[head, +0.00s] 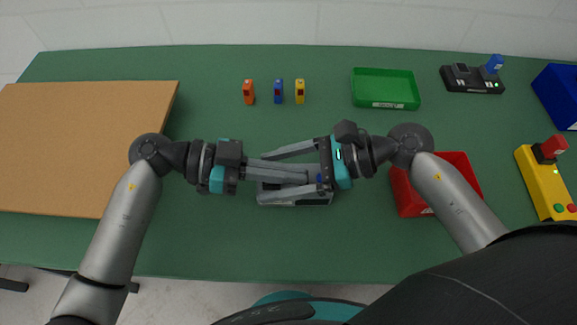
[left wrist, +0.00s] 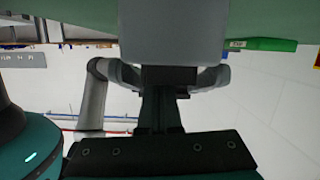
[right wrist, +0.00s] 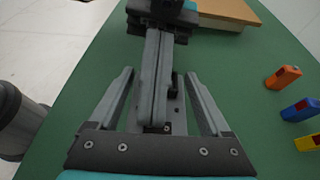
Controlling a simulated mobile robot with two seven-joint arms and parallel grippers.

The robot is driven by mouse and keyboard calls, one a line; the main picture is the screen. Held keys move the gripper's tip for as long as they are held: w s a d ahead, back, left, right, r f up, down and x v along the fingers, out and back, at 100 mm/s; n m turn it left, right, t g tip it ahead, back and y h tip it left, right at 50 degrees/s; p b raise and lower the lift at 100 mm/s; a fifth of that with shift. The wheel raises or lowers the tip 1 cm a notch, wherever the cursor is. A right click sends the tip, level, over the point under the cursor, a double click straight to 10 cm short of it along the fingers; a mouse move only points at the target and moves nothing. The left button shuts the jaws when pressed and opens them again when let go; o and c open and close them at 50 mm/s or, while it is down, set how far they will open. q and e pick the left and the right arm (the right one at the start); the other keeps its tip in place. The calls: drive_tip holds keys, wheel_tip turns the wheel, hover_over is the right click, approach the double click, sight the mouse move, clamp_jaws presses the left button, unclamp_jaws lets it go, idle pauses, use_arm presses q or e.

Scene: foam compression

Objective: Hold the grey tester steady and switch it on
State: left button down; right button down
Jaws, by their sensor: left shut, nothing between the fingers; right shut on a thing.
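In the right wrist view the left fingers (right wrist: 155,85) lie between the right fingers, above the tester (right wrist: 178,118). The switch cannot be made out, and contact with it is hidden.
A brown board (head: 70,150) lies at left. Orange (head: 248,92), blue (head: 278,92) and yellow (head: 300,92) pieces stand behind the grippers. A green tray (head: 385,106), red bin (head: 400,200), black device (head: 460,86), yellow device (head: 540,185) and blue bin (head: 555,95) are at right.

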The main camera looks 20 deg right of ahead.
use_arm(q)
drive_tip(key=shift+s+a+f, duration=0.1)
drive_tip(key=shift+s+f, duration=0.05)
drive_tip(key=shift+f, duration=0.35)
drive_tip(key=shift+m, duration=0.3)
drive_tip(key=r, duration=0.4)
drive_tip(key=shift+s+r, duration=0.25)
drive_tip(key=v, duration=1)
drive_tip(key=shift+s, duration=0.3)
drive_tip(key=shift+a+f, duration=0.1)
use_arm(e)
unclamp_jaws()
